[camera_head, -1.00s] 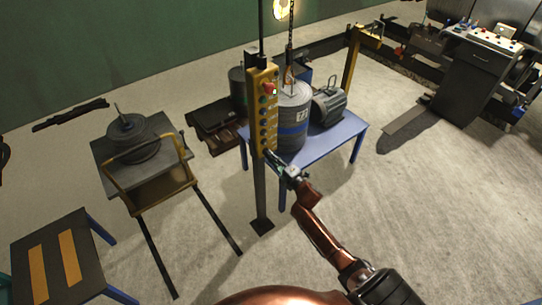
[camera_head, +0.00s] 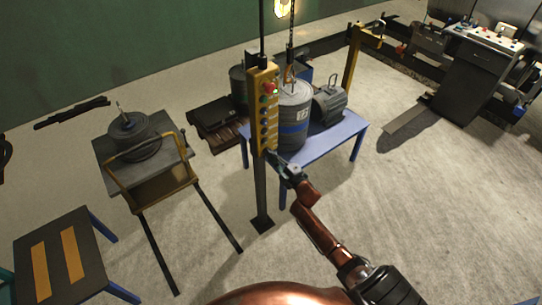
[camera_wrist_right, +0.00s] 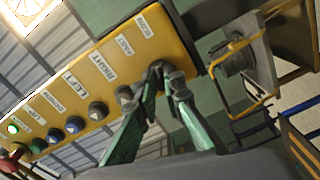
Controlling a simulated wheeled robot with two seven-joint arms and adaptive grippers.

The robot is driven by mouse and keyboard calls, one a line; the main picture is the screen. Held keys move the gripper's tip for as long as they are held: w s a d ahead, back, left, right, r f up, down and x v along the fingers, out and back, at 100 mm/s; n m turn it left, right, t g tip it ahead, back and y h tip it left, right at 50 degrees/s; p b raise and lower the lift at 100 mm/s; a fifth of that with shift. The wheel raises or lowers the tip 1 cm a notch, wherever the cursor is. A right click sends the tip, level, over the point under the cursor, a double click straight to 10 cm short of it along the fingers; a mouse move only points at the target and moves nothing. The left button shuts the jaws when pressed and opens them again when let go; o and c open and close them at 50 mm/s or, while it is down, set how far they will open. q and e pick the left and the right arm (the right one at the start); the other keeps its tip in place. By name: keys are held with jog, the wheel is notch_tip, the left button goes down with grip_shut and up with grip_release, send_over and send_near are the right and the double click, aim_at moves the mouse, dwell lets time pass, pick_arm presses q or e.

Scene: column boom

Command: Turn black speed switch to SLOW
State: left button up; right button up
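The yellow control pendant (camera_head: 263,110) hangs upright in the head view, and its buttoned face fills the left of the right wrist view (camera_wrist_right: 85,85). Its labels there include RIGHT, LEFT, FAST and SLOW. My right gripper (camera_head: 271,158) is at the pendant's lower end. In the wrist view its two green fingers (camera_wrist_right: 169,76) have a small gap between their dark tips, at the edge of the face beside the FAST and SLOW labels. The black speed switch is not clearly distinguishable from the tips; I cannot tell its setting or whether they touch it. My left gripper is out of view.
A blue table (camera_head: 331,151) behind the pendant carries a grey drum (camera_head: 292,112) and a motor (camera_head: 329,105). A cart (camera_head: 165,187) with a coil stands left. A black table (camera_head: 55,262) is at front left.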

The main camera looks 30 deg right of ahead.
jog(key=o, duration=0.4)
jog(key=shift+o, duration=0.2)
jog(key=s, duration=1.2)
jog(key=shift+d, duration=0.45)
